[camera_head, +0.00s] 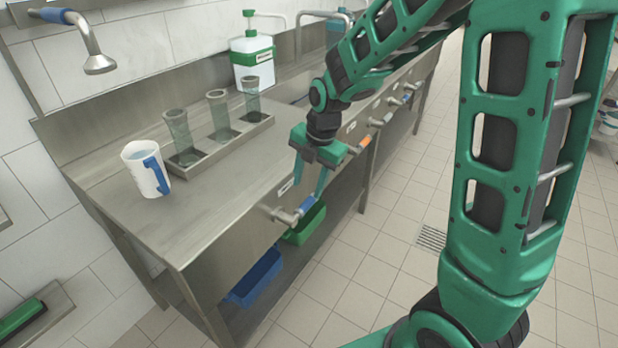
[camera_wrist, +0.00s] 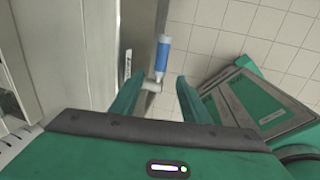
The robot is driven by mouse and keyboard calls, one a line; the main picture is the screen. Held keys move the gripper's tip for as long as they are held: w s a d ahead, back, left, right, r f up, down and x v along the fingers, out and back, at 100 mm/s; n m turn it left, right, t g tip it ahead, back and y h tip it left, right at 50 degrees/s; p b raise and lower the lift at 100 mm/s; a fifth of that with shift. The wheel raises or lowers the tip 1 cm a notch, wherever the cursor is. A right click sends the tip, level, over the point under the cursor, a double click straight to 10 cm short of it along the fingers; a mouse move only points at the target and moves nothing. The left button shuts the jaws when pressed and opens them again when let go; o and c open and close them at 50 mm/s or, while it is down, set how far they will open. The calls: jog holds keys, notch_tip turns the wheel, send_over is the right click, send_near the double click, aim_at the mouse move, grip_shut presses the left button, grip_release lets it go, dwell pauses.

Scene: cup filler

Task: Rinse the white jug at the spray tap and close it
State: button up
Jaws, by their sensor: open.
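The white jug (camera_head: 146,169) with a blue handle stands upright on the steel counter, at its left end. The spray tap (camera_head: 85,45), with a blue sleeve and a metal head, hangs on the wall above and left of the jug. A tap valve with a blue lever (camera_head: 305,206) sticks out of the counter's front. My gripper (camera_head: 307,190) is open and points down at this lever. In the wrist view the blue lever (camera_wrist: 163,57) shows just beyond and between my open fingertips (camera_wrist: 157,88). I see no contact. The jug is not in the wrist view.
A rack (camera_head: 230,140) with several glass cylinders stands right of the jug. A white and green canister (camera_head: 252,62) stands behind it. More valves, one with an orange lever (camera_head: 363,144), line the front. Blue (camera_head: 256,277) and green (camera_head: 303,224) bins sit below.

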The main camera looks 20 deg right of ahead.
aim_at(305, 205)
jog(key=f, duration=0.3)
jog(key=w+f, duration=0.1)
jog(key=f, duration=0.2)
jog(key=a+f, duration=0.1)
jog(key=f, duration=0.2)
jog(key=shift+w, duration=0.2)
grip_shut()
dwell(0.3)
jog(key=shift+w+d+f+g+y, duration=0.15)
jog(key=shift+d+f+g+y, duration=0.15)
jog(key=shift+y, duration=0.3)
jog(key=shift+f+g+y, duration=0.35)
jog(key=shift+g+y, duration=0.15)
jog(key=shift+a+f+y, duration=0.15)
jog(key=shift+y, duration=0.25)
